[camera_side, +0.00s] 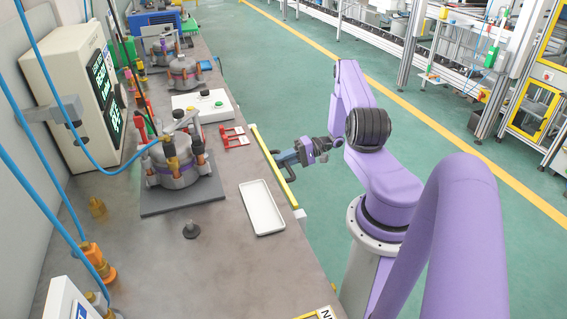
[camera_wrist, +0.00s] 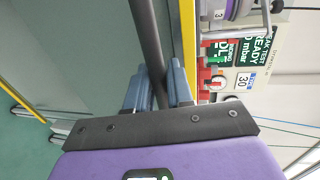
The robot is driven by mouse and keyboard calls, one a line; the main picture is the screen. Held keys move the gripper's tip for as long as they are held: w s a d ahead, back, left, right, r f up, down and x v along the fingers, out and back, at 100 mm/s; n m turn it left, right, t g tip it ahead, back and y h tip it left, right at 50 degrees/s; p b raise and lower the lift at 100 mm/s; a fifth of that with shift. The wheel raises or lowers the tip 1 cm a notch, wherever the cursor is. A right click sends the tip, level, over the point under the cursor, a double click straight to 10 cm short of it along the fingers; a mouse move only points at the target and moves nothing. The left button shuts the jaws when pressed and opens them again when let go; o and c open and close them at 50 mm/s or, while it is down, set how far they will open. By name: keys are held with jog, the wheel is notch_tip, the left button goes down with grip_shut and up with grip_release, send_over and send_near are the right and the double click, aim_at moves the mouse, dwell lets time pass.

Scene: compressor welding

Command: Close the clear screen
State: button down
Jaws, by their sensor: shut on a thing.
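The clear screen is hard to make out. A yellow strip (camera_side: 273,167) runs along the table's right edge, and it also shows in the wrist view (camera_wrist: 188,40). I cannot tell whether it is the screen's edge. My gripper (camera_side: 284,158) is beside this strip, at the table's edge. In the wrist view, my gripper's blue-grey fingers (camera_wrist: 158,88) are shut around a dark bar (camera_wrist: 147,35), which looks like a handle. How the bar joins the screen is hidden. A greyish, see-through-looking area (camera_wrist: 100,60) lies left of the bar.
The table (camera_side: 225,255) bears a white tray (camera_side: 262,207), red brackets (camera_side: 234,137), a white button box (camera_side: 203,107) and a compressor (camera_side: 176,165) on a dark plate. A tester with a green display (camera_side: 85,85) stands behind. Open floor (camera_side: 300,75) lies right of the table.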

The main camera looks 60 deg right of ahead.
notch_tip(320, 180, up, 24)
jog(key=shift+r, duration=0.25)
jog(key=c, duration=1.2)
grip_release()
jog(key=shift+o, duration=0.2)
jog(key=shift+f, duration=0.1)
jog(key=v, duration=1.7)
jog(key=shift+s+d, duration=0.25)
